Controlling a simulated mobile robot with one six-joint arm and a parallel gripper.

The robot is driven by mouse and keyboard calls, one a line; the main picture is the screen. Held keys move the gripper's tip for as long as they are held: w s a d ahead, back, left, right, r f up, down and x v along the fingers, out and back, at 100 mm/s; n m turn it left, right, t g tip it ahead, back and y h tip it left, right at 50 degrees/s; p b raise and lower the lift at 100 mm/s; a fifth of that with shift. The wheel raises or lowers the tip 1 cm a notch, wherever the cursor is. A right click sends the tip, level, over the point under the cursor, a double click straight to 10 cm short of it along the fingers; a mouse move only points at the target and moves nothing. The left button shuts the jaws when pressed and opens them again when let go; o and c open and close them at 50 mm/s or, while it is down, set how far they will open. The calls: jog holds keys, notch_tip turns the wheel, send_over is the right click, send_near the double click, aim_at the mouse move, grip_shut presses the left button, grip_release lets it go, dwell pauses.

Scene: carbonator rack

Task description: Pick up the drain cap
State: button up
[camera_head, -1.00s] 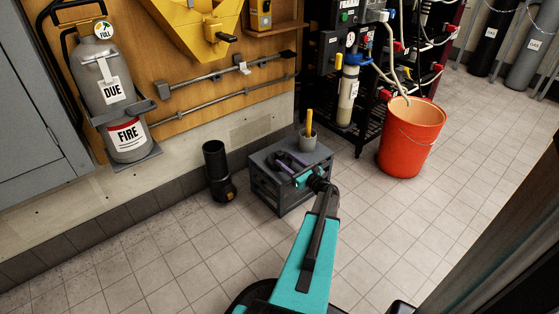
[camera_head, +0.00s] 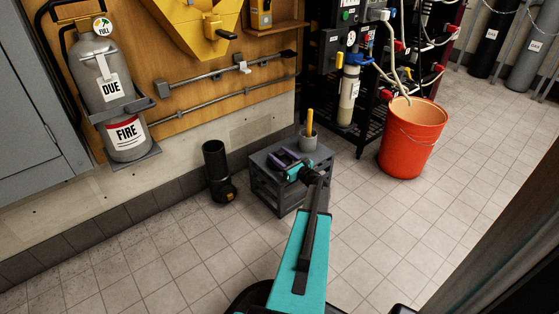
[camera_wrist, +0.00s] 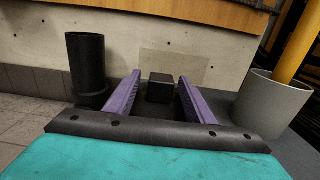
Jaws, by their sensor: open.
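A small dark block-like piece, which looks like the drain cap (camera_wrist: 160,93), stands on the grey crate-like stand (camera_head: 292,190). In the wrist view it sits between my gripper's two purple fingers, near their tips, with a gap visible on each side. My gripper (camera_wrist: 160,78) is open and low over the stand top. In the head view my gripper (camera_head: 281,157) is above the stand's left part, and I cannot make out the cap there.
A grey cup (camera_head: 308,141) with a yellow-handled tool stands on the stand's right rear corner; it is close on the right in the wrist view (camera_wrist: 268,108). A black pipe (camera_head: 216,168) stands on the floor to the left. An orange bucket (camera_head: 411,145) is farther right. The wall is behind.

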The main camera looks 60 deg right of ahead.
aim_at(281, 153)
jog(key=c, duration=1.1)
jog(key=shift+r, duration=0.1)
jog(key=shift+c, duration=0.2)
jog(key=shift+r+p, duration=0.5)
jog(key=shift+r, duration=0.2)
jog(key=r, duration=0.1)
jog(key=r+p, duration=0.1)
jog(key=shift+s+r+p, duration=0.2)
jog(key=shift+r+p, duration=0.1)
jog(key=d+p+v, duration=0.1)
jog(key=p+v, duration=0.1)
jog(key=v, duration=0.5)
jog(key=s+d+p+v, duration=0.1)
jog(key=d+p+v, duration=0.1)
jog(key=v, duration=0.6)
jog(key=shift+s+d+r, duration=0.15)
jog(key=shift+d+r, duration=0.05)
jog(key=shift+r, duration=0.25)
